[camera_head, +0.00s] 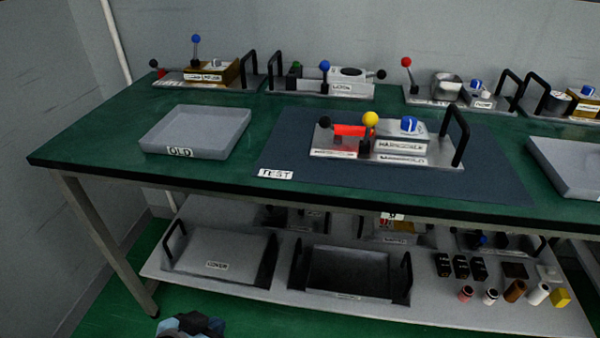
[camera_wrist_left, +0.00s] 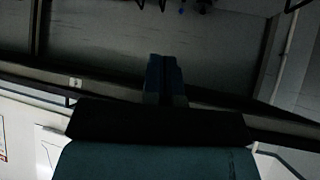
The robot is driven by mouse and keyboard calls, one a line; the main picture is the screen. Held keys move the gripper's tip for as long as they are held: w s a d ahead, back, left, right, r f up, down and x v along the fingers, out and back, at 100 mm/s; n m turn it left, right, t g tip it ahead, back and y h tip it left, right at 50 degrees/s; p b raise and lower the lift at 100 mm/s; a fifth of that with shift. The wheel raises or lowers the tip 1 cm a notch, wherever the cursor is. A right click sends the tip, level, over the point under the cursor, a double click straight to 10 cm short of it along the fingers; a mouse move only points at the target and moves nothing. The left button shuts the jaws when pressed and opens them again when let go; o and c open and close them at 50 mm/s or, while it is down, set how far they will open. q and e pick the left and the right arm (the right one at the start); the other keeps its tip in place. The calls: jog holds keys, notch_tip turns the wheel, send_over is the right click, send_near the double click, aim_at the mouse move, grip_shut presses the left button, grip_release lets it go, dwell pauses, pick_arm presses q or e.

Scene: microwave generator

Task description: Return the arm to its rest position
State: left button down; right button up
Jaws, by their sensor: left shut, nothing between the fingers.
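My left gripper (camera_head: 190,326) shows at the bottom edge of the head view, low in front of the bench and over the green floor. Only a small part of it is visible there. In the left wrist view its two fingers (camera_wrist_left: 165,82) lie side by side, shut with nothing between them. It is apart from the bench and touches nothing that I can see. My right gripper is in neither view.
The green bench (camera_head: 90,145) carries a grey OLD tray (camera_head: 197,132) and a module with a yellow-knobbed lever (camera_head: 370,120) on the dark TEST mat (camera_head: 490,165). Several modules stand behind. The lower shelf (camera_head: 430,308) holds trays and small parts.

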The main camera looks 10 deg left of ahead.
pick_arm(q)
jog(key=w+d+r+t+h+b, duration=0.3)
jog(key=d+r+t+h+b, duration=0.3)
jog(key=d+t, duration=0.25)
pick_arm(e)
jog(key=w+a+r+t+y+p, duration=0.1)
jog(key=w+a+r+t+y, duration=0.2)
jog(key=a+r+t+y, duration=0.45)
pick_arm(q)
jog(key=s+a+r+g+y+p, duration=0.4)
jog(key=a+p, duration=0.4)
jog(key=p, duration=2.8)
jog(key=shift+r+g+y, duration=0.9)
jog(key=shift+r+g, duration=0.05)
jog(key=shift+g, duration=0.3)
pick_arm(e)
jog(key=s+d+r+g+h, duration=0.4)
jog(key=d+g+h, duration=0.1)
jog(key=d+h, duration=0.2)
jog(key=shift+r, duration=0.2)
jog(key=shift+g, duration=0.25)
